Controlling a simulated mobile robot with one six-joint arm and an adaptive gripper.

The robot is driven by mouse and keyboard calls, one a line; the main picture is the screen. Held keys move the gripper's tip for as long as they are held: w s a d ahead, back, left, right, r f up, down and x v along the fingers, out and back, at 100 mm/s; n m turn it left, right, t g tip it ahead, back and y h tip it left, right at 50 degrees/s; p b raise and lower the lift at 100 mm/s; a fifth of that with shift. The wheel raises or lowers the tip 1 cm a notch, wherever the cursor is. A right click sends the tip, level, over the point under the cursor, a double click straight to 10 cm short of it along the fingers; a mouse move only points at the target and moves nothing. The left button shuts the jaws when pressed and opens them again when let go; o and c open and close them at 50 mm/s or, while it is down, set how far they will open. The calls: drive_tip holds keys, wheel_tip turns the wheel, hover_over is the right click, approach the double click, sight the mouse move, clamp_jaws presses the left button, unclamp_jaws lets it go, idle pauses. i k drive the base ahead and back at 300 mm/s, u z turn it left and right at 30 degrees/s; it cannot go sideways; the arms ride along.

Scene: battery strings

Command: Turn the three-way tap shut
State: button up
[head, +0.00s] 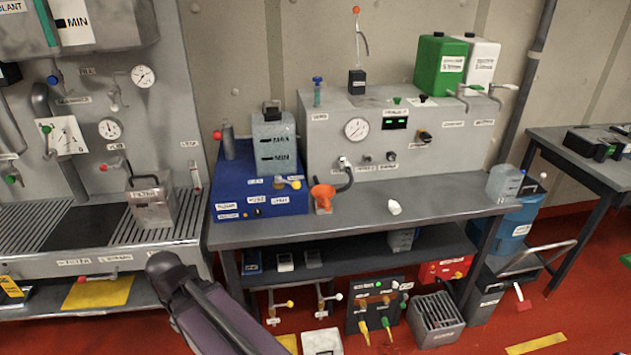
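I cannot tell for sure which fitting is the three-way tap. Another is the small tap with a yellow-tipped handle (293,184) at the front of the blue unit. Their labels are too small to read, and I cannot make out a tap position. My gripper is not in view. Only part of my arm shows at the lower left of centre, in front of the bench.
The grey bench (420,205) carries the blue unit (229,185), a gauge console (315,125) and an orange funnel (322,195). Green (440,65) and white (482,62) canisters stand on the console. Several taps and boxes sit below. Red floor (590,290) is open at the right.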

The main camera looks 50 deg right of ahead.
sight(296, 184)
drive_tip(key=z, duration=1.1)
drive_tip(key=k, duration=0.65)
drive_tip(key=z, duration=0.1)
drive_tip(key=i, duration=0.6)
drive_tip(key=z, duration=0.05)
